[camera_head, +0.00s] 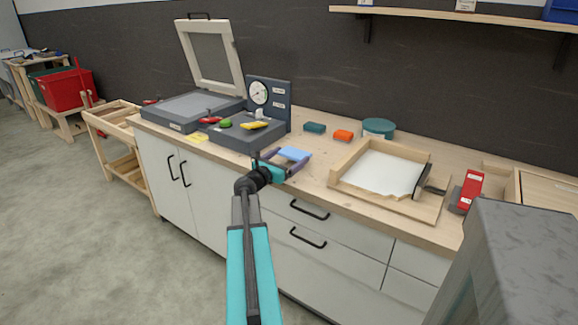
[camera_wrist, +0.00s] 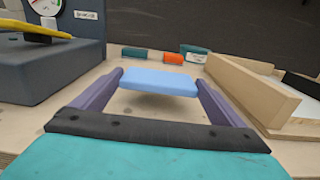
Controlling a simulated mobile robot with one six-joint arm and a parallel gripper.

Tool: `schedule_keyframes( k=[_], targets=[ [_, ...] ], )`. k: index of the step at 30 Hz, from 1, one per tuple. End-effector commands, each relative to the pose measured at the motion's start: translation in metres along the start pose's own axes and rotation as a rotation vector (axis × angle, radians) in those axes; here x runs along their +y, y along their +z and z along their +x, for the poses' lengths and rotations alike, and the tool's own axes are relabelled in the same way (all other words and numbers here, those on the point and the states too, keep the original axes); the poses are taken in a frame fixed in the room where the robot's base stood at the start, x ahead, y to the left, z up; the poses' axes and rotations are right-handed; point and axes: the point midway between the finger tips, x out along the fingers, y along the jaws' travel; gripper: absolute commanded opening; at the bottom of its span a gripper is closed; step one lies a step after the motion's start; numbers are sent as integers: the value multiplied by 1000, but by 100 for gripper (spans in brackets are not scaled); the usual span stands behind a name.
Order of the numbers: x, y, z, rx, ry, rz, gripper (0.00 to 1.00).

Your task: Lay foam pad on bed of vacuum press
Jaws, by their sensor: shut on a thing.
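A light blue foam pad (camera_head: 294,153) is held between the purple fingers of my gripper (camera_head: 290,158), above the front part of the wooden bench top. In the wrist view the pad (camera_wrist: 158,82) spans level between both fingers, with a shadow beneath it. The vacuum press stands at the left of the bench. Its grey bed (camera_head: 200,105) is bare, and its framed lid (camera_head: 212,55) is raised and tilted back. The press's control block (camera_head: 240,130), with red, green and yellow parts and a round gauge (camera_head: 259,93), lies between the bed and my gripper.
A wooden tray (camera_head: 350,165) with a white sheet stands to the right of my gripper. A red tool (camera_head: 470,186) is at the right. A shelf (camera_head: 450,15) hangs above.

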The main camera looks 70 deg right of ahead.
Motion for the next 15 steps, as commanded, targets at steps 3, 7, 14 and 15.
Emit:
schedule_keyframes(
  k=[3,7,14,15],
  targets=[
    [1,-13,2,1,0,-2,72],
    [1,-28,2,1,0,-2,72],
    [1,-36,1,0,0,1,72],
    [1,-35,1,0,0,1,72]
  ],
)
